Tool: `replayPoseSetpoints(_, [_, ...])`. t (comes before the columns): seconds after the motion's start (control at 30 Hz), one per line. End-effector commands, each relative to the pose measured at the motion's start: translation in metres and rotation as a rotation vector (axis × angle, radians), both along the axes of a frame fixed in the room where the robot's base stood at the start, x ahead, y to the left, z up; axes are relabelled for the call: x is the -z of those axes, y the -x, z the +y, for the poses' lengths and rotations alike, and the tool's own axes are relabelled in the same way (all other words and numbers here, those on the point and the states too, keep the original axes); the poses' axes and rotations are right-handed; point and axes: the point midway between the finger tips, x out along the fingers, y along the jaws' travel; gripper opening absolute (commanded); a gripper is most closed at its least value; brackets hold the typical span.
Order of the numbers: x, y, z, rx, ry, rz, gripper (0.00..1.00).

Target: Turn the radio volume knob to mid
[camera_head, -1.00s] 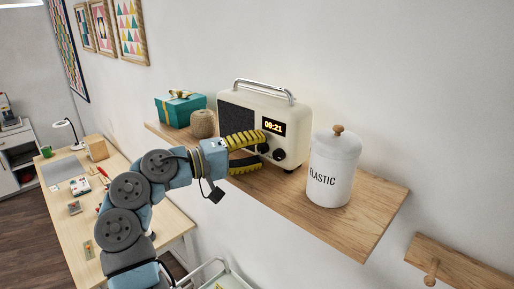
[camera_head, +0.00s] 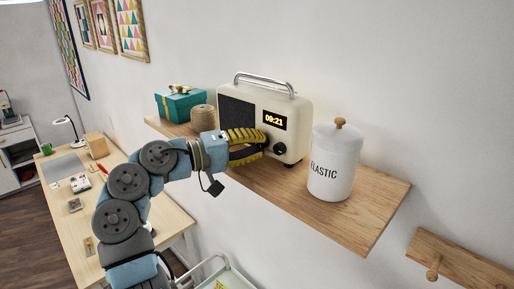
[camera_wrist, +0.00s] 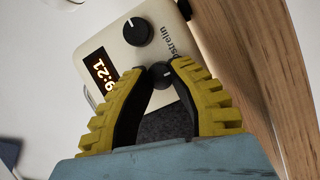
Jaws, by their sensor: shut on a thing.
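The cream radio (camera_head: 290,112) stands on the wall shelf, with a dark speaker grille, an orange lit display (camera_head: 274,120) and a metal handle. Its front has two dark round knobs. My gripper (camera_head: 262,142) reaches it from the left. In the wrist view my gripper (camera_wrist: 161,72) has its yellow-ridged fingers closed around the smaller-looking knob (camera_wrist: 161,75), which shows a pale mark. The fingertips partly hide this knob. The other knob (camera_wrist: 137,31) is free, and it also shows in the head view (camera_head: 281,151). I cannot read which knob is volume.
A white "ELASTIC" jar (camera_head: 333,165) stands right of the radio on the wooden shelf (camera_head: 355,222). A twine spool (camera_head: 203,117) and a teal gift box (camera_head: 180,105) stand left of it. Below left is a desk (camera_head: 75,232) with small items. The shelf's front right is clear.

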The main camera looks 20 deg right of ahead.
Motion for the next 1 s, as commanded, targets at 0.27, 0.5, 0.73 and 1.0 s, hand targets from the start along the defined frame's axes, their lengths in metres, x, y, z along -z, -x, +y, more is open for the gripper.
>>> replayPoseSetpoints(0.27, [0.0015,0.0011,-0.0016,0.004,-0.031,-0.062,0.0])
replayPoseSetpoints(0.5, [0.0015,0.001,-0.0018,0.004,-0.031,-0.06,0.35])
replayPoseSetpoints(0.73, [0.0008,0.0007,-0.001,0.002,-0.031,-0.06,0.55])
replayPoseSetpoints(1.0, [0.0002,0.0005,0.0076,0.0,-0.031,-0.06,0.55])
